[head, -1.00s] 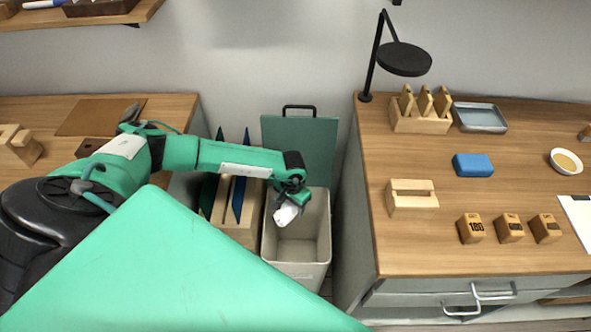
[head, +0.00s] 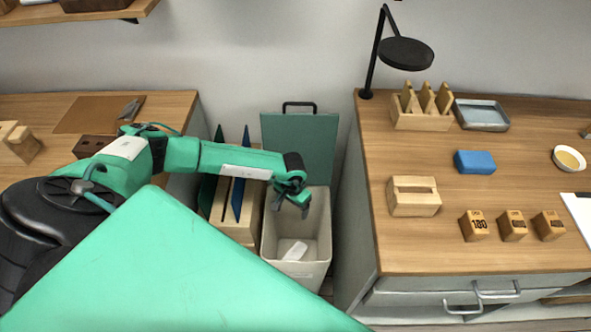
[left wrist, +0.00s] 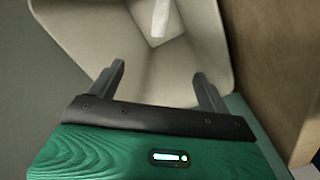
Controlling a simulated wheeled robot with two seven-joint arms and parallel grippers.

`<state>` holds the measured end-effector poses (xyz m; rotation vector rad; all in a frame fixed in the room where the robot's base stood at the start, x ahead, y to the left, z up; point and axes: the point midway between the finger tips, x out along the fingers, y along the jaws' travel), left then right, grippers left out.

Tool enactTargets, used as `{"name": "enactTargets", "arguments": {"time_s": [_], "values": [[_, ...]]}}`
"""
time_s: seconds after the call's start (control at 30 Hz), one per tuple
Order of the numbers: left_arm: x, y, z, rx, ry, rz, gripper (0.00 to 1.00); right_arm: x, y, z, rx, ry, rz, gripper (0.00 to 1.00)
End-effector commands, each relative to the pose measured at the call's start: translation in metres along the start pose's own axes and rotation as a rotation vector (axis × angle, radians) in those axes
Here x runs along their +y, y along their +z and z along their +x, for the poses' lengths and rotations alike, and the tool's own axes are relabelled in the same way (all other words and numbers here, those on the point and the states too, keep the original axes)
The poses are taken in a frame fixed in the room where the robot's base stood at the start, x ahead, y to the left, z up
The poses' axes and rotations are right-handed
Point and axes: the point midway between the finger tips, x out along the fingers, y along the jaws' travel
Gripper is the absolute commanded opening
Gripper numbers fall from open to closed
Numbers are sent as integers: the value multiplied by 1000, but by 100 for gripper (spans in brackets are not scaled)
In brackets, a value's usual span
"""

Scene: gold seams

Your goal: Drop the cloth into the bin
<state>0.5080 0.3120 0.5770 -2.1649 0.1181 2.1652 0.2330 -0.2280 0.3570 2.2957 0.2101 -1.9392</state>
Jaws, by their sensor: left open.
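The white cloth (head: 293,250) lies inside the bin, low down near its front wall in the head view. It also shows in the left wrist view (left wrist: 159,18), at the top of the picture and apart from the fingers. The bin (head: 322,225) is a tall beige container with its green lid (head: 308,150) standing raised behind it. My left gripper (head: 292,208) hangs over the bin's opening. Its two fingers are spread and empty, and they also show in the left wrist view (left wrist: 163,85). My right gripper is not in view.
A wooden rack with upright blue and green boards (head: 240,190) stands just left of the bin. The right-hand workbench (head: 430,245) rises beside the bin, holding a lamp, a blue block (head: 474,162) and wooden blocks. Another wooden worktop (head: 180,105) is at the left.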

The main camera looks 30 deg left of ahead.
Motion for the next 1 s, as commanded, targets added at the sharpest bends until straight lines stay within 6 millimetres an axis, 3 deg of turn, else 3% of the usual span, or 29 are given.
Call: {"name": "enactTargets", "arguments": {"time_s": [0.27,0.7,1.0], "values": [[-1,0,-13,1,-1,-1,80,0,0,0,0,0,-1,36],[0,-1,-106,2,0,1,80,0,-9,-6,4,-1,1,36],[0,0,-137,1,0,0,80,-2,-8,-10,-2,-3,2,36]]}}
